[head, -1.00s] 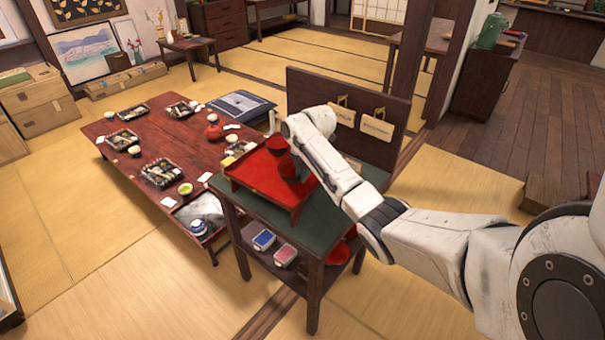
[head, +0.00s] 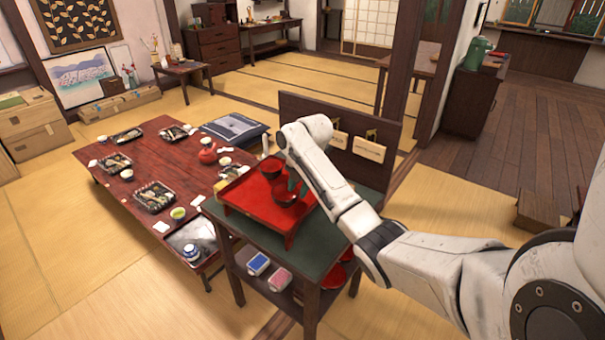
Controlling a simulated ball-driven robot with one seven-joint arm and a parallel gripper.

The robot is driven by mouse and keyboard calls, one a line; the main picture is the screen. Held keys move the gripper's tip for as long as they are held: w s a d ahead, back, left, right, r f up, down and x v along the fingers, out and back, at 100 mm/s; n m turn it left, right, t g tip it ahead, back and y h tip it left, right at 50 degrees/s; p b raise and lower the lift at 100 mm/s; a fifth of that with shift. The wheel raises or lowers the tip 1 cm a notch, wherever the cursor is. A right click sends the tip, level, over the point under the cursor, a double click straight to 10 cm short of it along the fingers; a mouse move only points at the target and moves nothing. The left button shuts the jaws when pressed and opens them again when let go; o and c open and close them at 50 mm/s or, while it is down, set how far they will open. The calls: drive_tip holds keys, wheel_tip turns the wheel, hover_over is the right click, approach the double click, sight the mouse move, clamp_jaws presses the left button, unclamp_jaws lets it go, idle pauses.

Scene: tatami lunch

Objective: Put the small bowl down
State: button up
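A red tray (head: 240,197) stands on the dark green top of a small stand. Two red bowls with dark insides are at its right side: one toward the back (head: 271,169) and one nearer the front (head: 284,199). They look close together; I cannot tell which is the small bowl or whether either is held. My forearm reaches over the tray from the right and covers part of its right side. My gripper cannot be made out; it is hidden behind the arm or too small to tell from the dark shapes by the bowls.
The stand's green top (head: 310,262) has bare room in front of the tray. A dark upright board (head: 300,108) with hanging tags closes its back. A low red-brown table (head: 130,190) with lunch boxes, cups and a red teapot (head: 207,156) lies to the left.

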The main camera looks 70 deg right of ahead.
drive_tip(key=v, duration=0.7)
drive_tip(key=shift+r, duration=0.3)
drive_tip(key=w+a+f+m+y, duration=0.15)
drive_tip(key=a+f, duration=0.25)
drive_tip(key=a, duration=0.4)
drive_tip(key=a+f+m, duration=0.2)
drive_tip(key=a+f, duration=0.2)
drive_tip(key=a, duration=0.3)
drive_tip(key=w+a+f+m, duration=0.15)
drive_tip(key=a+f, duration=0.25)
drive_tip(key=a, duration=0.4)
drive_tip(key=s+a+f+m, duration=0.5)
drive_tip(key=s+a, duration=0.3)
drive_tip(key=a, duration=0.4)
drive_tip(key=s+a+f+m+g+h, duration=0.1)
drive_tip(key=s+a+m, duration=0.2)
drive_tip(key=s, duration=1.1)
drive_tip(key=m, duration=0.3)
drive_tip(key=shift+s+a+m+g, duration=0.25)
drive_tip(key=shift+s+m+g, duration=0.05)
drive_tip(key=shift+s+g, duration=0.1)
